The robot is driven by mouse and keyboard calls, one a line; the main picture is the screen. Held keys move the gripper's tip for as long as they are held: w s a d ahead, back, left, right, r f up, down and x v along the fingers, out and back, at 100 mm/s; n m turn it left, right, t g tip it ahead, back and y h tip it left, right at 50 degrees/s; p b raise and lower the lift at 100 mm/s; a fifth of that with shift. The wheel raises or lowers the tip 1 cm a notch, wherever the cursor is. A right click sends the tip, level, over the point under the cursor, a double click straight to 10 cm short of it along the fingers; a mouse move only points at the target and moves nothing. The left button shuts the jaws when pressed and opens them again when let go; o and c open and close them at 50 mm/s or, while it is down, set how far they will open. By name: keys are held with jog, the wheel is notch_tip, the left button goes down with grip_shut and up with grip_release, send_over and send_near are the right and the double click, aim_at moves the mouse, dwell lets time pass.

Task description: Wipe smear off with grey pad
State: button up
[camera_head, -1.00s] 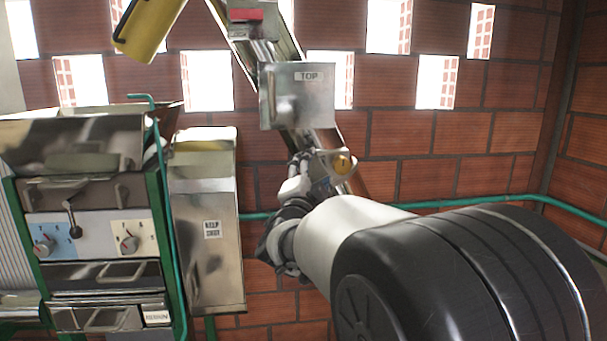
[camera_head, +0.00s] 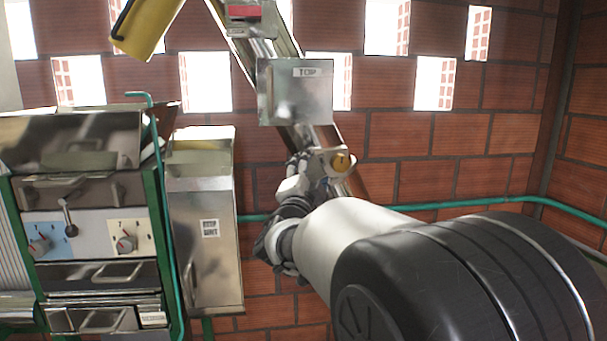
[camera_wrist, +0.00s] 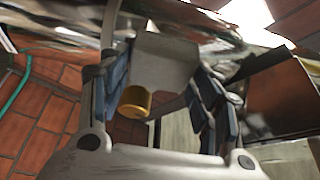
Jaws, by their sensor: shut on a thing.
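My gripper (camera_head: 308,176) is beside the lower part of the slanted metal elevator chute (camera_head: 316,138), below the panel marked TOP (camera_head: 296,105). In the wrist view my gripper (camera_wrist: 158,85) is shut, with a plain grey block (camera_wrist: 166,62) between its blue-lined fingers; it looks like the grey pad. A yellow round knob (camera_wrist: 135,102) shows against the block's lower left. In the head view the yellow knob (camera_head: 342,161) is just right of the fingers; I cannot tell whether block and knob are joined. I cannot make out the smear or any contact with a surface.
A metal box with a label (camera_head: 210,260) stands left of my gripper. Further left is a machine with dials (camera_head: 125,242). A green pipe (camera_head: 455,204) runs along the brick wall behind my arm. A yellow cylinder (camera_head: 145,28) hangs at the upper left.

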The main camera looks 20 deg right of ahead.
jog(key=shift+r+p, duration=0.65)
jog(key=shift+r, duration=0.4)
jog(key=shift+b, duration=0.55)
jog(key=shift+f+b, duration=1.25)
jog(key=shift+b, duration=0.05)
jog(key=shift+r+p, duration=0.85)
jog(key=shift+r, duration=0.4)
jog(key=shift+f+b, duration=1.25)
jog(key=shift+b, duration=0.05)
jog(key=shift+r+p, duration=0.85)
jog(key=shift+r, duration=0.4)
jog(key=shift+f+b, duration=0.7)
jog(key=shift+b, duration=0.05)
